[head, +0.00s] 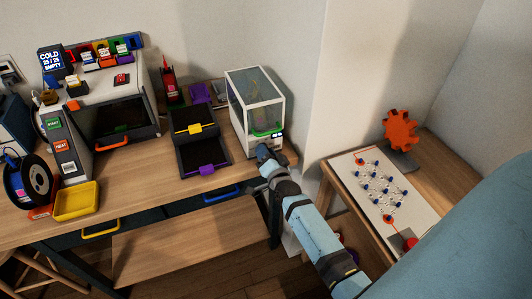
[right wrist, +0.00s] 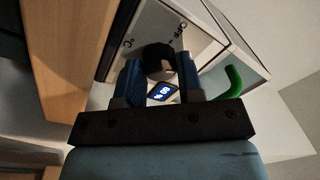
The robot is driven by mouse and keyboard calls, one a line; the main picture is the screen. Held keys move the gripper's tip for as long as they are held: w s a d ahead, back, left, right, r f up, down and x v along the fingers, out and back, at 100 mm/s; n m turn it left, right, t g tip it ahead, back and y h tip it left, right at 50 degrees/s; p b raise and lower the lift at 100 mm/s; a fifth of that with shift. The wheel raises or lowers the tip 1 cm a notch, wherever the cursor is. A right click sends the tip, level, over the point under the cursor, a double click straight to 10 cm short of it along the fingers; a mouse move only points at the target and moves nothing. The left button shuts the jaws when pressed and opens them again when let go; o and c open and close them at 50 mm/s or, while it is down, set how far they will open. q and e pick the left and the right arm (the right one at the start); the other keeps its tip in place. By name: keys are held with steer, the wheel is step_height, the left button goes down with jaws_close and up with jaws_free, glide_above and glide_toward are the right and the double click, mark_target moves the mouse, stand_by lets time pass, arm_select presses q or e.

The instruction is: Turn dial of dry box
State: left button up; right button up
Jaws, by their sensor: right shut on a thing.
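The dry box (head: 238,115) is a white case with a clear window and a green handle (head: 267,134), standing at the right end of the workbench. In the right wrist view its front panel carries a round black dial (right wrist: 157,60), with printed marks around it, and a small lit blue display (right wrist: 162,91). My right gripper (head: 264,150) is at the lower front of the box. In the right wrist view its two blue fingers (right wrist: 159,72) stand on either side of the dial, shut on it. The dial is hidden behind my gripper in the head view. My left gripper is not in view.
A black two-tier bin unit (head: 203,152) stands left of the dry box. The green handle (right wrist: 234,80) is close beside my right finger in the wrist view. The wall is close behind the box.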

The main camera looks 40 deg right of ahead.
steer(key=o, duration=0.5)
steer(key=shift+w+r, duration=0.1)
steer(key=shift+r, duration=0.1)
steer(key=o, duration=0.4)
steer(key=shift+f, duration=0.15)
steer(key=shift+s+a+p, duration=0.1)
steer(key=shift+s+p, duration=0.2)
steer(key=shift+s, duration=0.15)
steer(key=p+v, duration=0.4)
steer(key=v, duration=0.8)
steer(key=shift+s+a, duration=0.1)
steer(key=shift+s, duration=0.3)
